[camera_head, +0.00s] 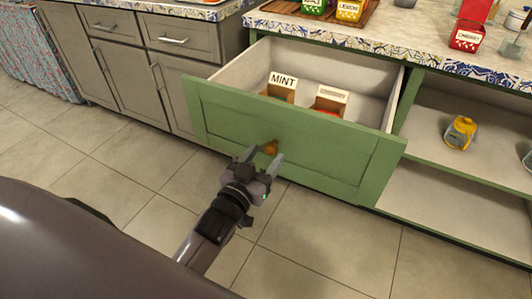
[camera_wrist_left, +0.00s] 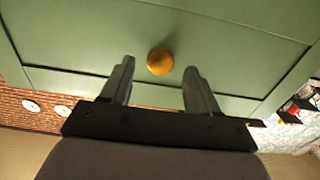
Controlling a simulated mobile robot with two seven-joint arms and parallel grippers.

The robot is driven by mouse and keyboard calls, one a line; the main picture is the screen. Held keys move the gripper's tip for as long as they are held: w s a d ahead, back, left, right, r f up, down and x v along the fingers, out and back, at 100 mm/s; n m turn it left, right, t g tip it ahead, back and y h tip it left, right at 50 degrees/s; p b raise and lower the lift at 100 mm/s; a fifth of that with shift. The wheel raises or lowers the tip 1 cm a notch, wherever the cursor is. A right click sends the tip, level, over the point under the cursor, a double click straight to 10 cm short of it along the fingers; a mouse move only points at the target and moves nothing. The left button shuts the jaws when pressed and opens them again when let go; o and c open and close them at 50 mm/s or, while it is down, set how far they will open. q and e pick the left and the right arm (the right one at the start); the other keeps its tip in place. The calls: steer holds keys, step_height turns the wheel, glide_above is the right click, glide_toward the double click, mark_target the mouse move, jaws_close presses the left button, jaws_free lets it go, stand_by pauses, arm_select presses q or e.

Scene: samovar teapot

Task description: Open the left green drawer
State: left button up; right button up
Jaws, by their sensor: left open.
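The green drawer (camera_head: 290,148) stands pulled out from the cabinet in the head view, with its white inside showing. Its front fills much of the left wrist view (camera_wrist_left: 230,40). A round orange-brown knob (camera_head: 271,147) sits on the drawer front. In the wrist view the knob (camera_wrist_left: 160,61) lies between and just beyond the fingertips. My left gripper (camera_head: 262,160) is open in front of the knob, its two fingers spread to either side and not closed on it. Inside the drawer are a MINT box (camera_head: 282,84) and a second box (camera_head: 331,98). My right gripper is out of view.
Grey cabinets (camera_head: 125,70) with metal handles stand to the left. Open green shelves (camera_head: 450,165) at right hold a yellow jar (camera_head: 460,132). The counter (camera_head: 420,42) above carries tins, including a red one (camera_head: 467,36). The tiled floor (camera_head: 320,250) in front is clear.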

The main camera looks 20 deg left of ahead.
arm_select(q)
steer(key=s, duration=0.5)
steer(key=shift+s+a+p, duration=0.1)
steer(key=shift+s+p, duration=0.15)
steer(key=shift+p, duration=0.05)
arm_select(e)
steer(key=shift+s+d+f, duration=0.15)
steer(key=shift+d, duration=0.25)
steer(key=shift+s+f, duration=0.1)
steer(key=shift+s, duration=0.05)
arm_select(q)
steer(key=s+d+f+m+g+h+p, duration=0.2)
steer(key=s+f+g, duration=0.6)
steer(key=s+f, duration=0.45)
step_height(320, 180, up, 15)
steer(key=s+a+p, duration=0.1)
steer(key=p, duration=1.5)
steer(key=shift+f, duration=0.2)
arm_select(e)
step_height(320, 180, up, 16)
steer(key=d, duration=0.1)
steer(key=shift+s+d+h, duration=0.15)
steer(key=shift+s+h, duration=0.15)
